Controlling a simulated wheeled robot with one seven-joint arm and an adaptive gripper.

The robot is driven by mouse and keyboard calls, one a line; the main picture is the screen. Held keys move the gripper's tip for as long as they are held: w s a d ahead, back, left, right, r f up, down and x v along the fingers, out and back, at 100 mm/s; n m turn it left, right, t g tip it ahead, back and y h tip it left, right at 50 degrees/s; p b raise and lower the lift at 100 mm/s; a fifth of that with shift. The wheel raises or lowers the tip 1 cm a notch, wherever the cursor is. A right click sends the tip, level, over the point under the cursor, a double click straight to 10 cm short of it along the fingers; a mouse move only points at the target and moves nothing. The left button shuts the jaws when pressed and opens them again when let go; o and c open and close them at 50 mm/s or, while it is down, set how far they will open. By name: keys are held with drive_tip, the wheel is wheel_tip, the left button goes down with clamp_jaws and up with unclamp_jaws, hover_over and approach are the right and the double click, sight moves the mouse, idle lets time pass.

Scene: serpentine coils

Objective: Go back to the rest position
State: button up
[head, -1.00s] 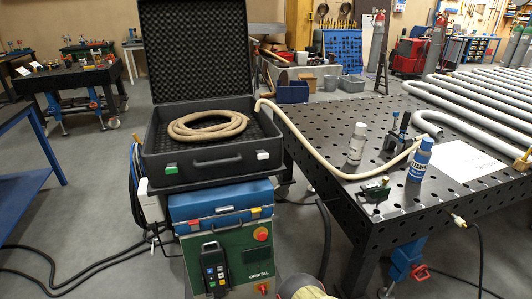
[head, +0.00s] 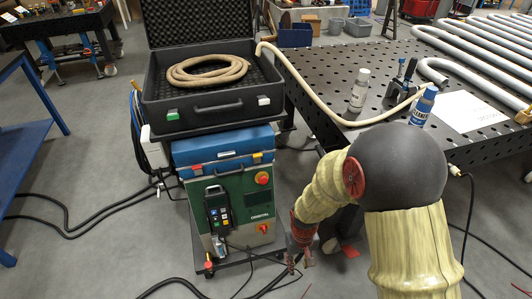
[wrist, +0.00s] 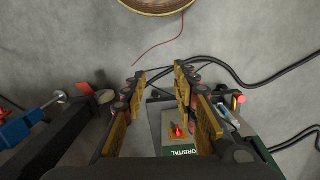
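My arm, in a pale yellow sleeve, reaches down at the right of the head view. My gripper (head: 302,262) hangs low beside the green and blue ORBITAL machine (head: 236,205), near the floor. In the wrist view my gripper (wrist: 160,78) has its two yellow-faced fingers apart with nothing held between them. The ORBITAL machine (wrist: 183,150) shows below and behind the fingers there, apart from them as far as I can tell. My arm hides part of the perforated table.
An open black case (head: 205,112) with a coiled hose (head: 208,71) sits on the machine. The perforated table (head: 340,80) carries a grey bottle (head: 359,90), a blue bottle (head: 424,105) and serpentine pipes (head: 480,60). Black cables (head: 85,222) lie on the floor. A spool (wrist: 157,5) shows in the wrist view.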

drive_tip(key=s+d+r+t+p, duration=0.1)
drive_tip(key=s+d+r+t, duration=0.1)
drive_tip(key=r, duration=1.1)
drive_tip(key=s+d+r+m+t+p, duration=0.1)
drive_tip(key=s+r, duration=0.4)
drive_tip(key=r, duration=0.8)
drive_tip(key=s+d+r+m+t+p, duration=0.1)
drive_tip(key=s+d+r+t, duration=0.2)
drive_tip(key=r, duration=1)
drive_tip(key=shift+s+d+r+t, duration=0.3)
drive_tip(key=shift+d+r, duration=0.1)
drive_tip(key=shift+d, duration=0.6)
